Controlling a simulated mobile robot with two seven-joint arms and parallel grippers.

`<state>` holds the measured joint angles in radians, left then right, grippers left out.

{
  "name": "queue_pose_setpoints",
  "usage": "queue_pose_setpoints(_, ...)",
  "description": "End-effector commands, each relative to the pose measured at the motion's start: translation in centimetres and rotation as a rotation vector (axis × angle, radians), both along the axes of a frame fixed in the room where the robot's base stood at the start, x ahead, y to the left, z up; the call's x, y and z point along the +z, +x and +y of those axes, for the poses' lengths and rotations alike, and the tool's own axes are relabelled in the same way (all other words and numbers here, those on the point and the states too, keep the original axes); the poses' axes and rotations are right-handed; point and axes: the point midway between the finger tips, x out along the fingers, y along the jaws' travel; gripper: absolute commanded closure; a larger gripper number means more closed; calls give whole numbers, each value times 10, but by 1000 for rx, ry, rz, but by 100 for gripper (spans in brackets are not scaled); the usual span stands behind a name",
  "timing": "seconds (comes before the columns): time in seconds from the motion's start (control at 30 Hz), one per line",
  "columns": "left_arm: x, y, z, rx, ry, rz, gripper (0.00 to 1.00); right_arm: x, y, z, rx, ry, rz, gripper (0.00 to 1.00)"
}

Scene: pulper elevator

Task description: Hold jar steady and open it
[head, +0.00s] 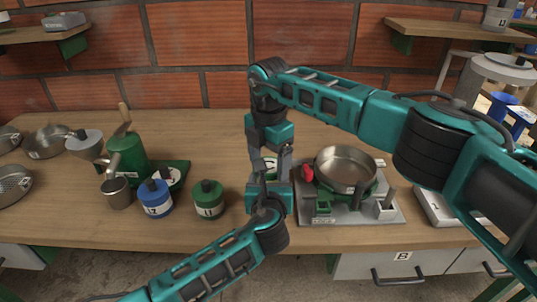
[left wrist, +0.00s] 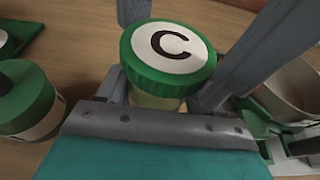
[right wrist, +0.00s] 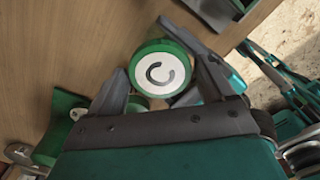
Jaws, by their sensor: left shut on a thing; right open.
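The jar, with a green lid (left wrist: 168,58) bearing a white disc marked C, stands upright in the middle of the left wrist view. Its pale body (left wrist: 155,101) shows a little below the lid. My left gripper (head: 268,182) is shut on the jar's body from the front. My right gripper (head: 271,158) comes down from above and hides most of the jar in the head view. In the right wrist view the lid (right wrist: 162,70) lies between the open right fingers (right wrist: 150,58). I cannot tell whether either finger touches it.
Green jar L1 (head: 207,199) and blue jar L2 (head: 155,198) stand left of the grippers. A green pulper-like machine (head: 126,155) is farther left. A steel pan (head: 345,168) on a stand is close on the right. The bench (head: 190,235) is clear in front.

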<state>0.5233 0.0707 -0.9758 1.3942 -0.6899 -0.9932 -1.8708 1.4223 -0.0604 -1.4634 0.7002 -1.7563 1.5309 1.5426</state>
Motion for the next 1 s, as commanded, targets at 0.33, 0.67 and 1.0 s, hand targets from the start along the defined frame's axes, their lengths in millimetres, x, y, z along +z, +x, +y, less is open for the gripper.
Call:
queue_pose_setpoints(0.33, 0, 0, 0, 0, -1, 1, 100, 0, 0, 0, 1, 1, 1, 41)
queue_pose_setpoints(0.67, 0, 0, 0, 0, -1, 1, 100, 0, 0, 0, 7, 0, 1, 66)
queue_pose_setpoints(1.0, 0, 0, 0, 0, -1, 1, 100, 1, -1, 0, 479, -1, 3, 66)
